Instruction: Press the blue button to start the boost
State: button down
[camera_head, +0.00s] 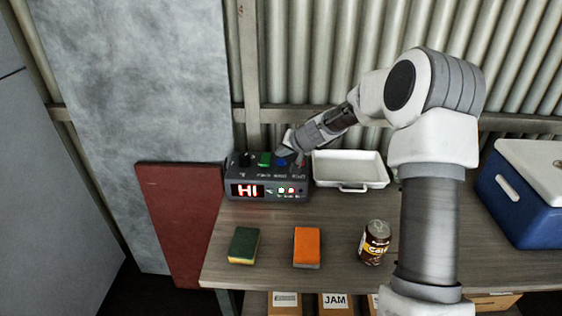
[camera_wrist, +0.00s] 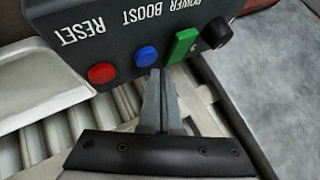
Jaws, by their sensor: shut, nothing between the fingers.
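The blue button (camera_head: 281,162) is on the top of a dark grey control box (camera_head: 243,174), at the back of the bench. In the wrist view the blue button (camera_wrist: 147,56) is by the word BOOST, between a red button (camera_wrist: 102,73) marked RESET and a green switch (camera_wrist: 182,46) by POWER. My gripper (camera_head: 285,152) is shut and empty. Its tips are close to the blue button; in the wrist view they end just below it, toward the green switch. I cannot tell whether they touch it. The box's display (camera_head: 247,190) reads HI in red, with small green and red lights beside it.
A black knob (camera_head: 244,159) is at the box's left end. A white tray (camera_head: 349,169) stands right of the box. A blue cooler (camera_head: 521,203) is far right.

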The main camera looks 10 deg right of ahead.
aim_at(282, 164)
jog(key=shift+f+b, duration=0.25)
jog(key=shift+b, duration=0.1)
dwell(0.6)
jog(key=shift+f+b, duration=0.2)
jog(key=shift+b, duration=0.2)
jog(key=shift+f+b, duration=0.5)
jog(key=shift+b, duration=0.1)
dwell(0.6)
jog(key=shift+r, duration=0.1)
jog(key=shift+r+p, duration=0.55)
jog(key=shift+r, duration=0.25)
jog(key=shift+r+p, duration=1.7)
jog(key=shift+r, duration=0.85)
